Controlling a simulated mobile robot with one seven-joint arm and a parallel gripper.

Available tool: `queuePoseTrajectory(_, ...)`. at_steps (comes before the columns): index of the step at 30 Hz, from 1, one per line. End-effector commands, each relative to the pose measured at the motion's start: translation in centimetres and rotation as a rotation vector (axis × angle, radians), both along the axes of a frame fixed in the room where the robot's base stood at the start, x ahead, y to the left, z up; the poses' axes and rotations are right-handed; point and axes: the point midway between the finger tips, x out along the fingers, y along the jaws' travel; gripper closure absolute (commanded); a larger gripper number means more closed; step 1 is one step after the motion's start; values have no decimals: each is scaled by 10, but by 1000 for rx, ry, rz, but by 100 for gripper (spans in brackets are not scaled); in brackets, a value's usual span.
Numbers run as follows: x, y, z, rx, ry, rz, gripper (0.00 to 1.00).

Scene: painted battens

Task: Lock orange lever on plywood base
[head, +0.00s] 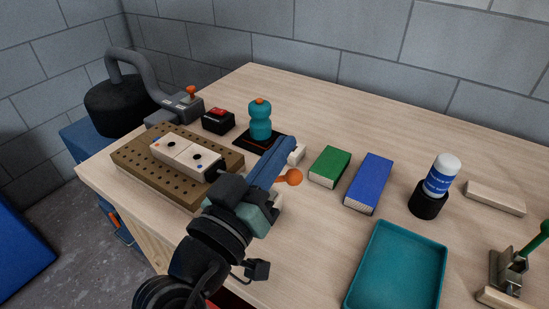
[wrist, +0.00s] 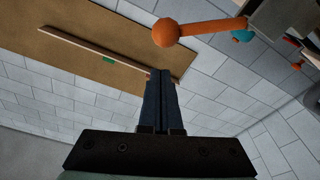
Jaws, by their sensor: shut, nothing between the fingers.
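The orange lever's round knob (head: 291,177) shows just right of my gripper in the head view. In the wrist view the orange lever (wrist: 205,28) runs sideways from its ball to a pale block (wrist: 282,18) at the top right. My gripper (head: 285,145) is shut and empty; its dark blue fingers (wrist: 160,76) point up the wrist view, below the ball and apart from it in that picture. In the head view the fingers and wrist hide most of the lever's base; only pale pieces (head: 298,154) show around them.
A perforated brown board with a pale block (head: 185,155) stands left. A teal figure (head: 260,120), green box (head: 330,167) and blue box (head: 369,184) are close by. A teal tray (head: 398,268) and a green-handled clamp (head: 505,272) are at the right front.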

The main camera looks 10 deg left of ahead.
Motion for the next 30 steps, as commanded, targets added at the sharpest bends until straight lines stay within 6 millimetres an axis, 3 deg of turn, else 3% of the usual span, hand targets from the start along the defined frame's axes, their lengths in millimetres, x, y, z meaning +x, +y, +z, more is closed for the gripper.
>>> queuePoseTrajectory(1,6,-3,19,1,-3,-3,100)
queuePoseTrajectory(3,-17,6,1,-1,1,5,100)
queuePoseTrajectory(9,-60,19,-5,0,2,4,100)
queuePoseTrajectory(15,-85,26,-7,-1,0,2,100)
queuePoseTrajectory(30,-92,27,-7,0,-1,-1,100)
